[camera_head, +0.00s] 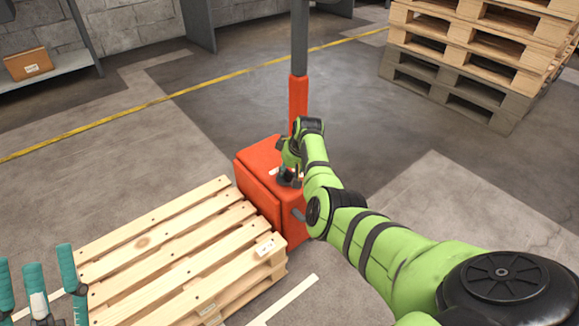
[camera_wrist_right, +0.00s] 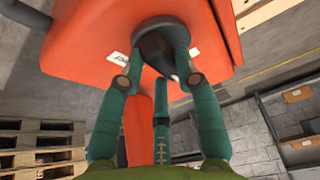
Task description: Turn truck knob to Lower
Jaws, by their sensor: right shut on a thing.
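The orange truck (camera_head: 262,160) stands in the middle of the head view, with its knob on top mostly hidden by my right gripper (camera_head: 289,180). In the right wrist view the knob (camera_wrist_right: 160,42) is dark and round, with a pale pointer tip (camera_wrist_right: 174,77). My right gripper (camera_wrist_right: 160,80) is shut on the knob, with teal fingers around it. White labels (camera_wrist_right: 120,58) sit beside the knob; their text is too small to read. My left gripper (camera_head: 40,285) shows at the lower left of the head view, its teal fingers spread apart and empty.
A wooden pallet (camera_head: 175,250) lies directly left of and in front of the truck. A pallet stack (camera_head: 480,60) stands at the upper right. A shelf with a cardboard box (camera_head: 28,64) is at the upper left. Open floor lies behind the truck, crossed by a yellow line (camera_head: 215,84).

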